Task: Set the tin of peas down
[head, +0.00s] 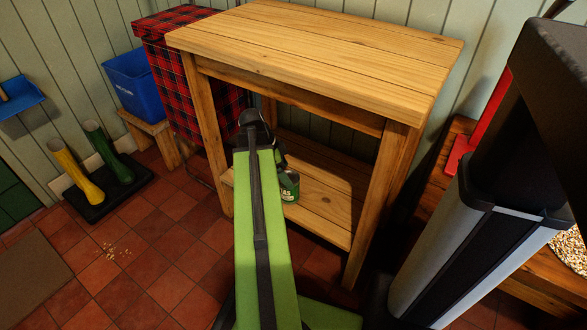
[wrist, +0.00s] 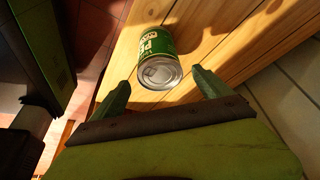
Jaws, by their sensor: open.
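The green tin of peas (head: 290,187) stands, seemingly upright, on the lower shelf (head: 325,207) of the pine unit in the head view, near its left front edge. My arm hides part of it. In the wrist view the tin (wrist: 159,44) shows its silver end and a green label, with shelf planks (wrist: 215,25) around it. My gripper (wrist: 160,77) is open, with one finger to each side of the tin's near end. Gaps show between both fingers and the tin. In the head view the gripper is mostly hidden behind my arm.
The unit's bare top (head: 320,45) overhangs the shelf, and its front right leg (head: 375,220) stands beside the opening. The shelf is clear right of the tin. A tartan box (head: 190,60), blue bin (head: 130,85) and boots (head: 95,150) stand to the left.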

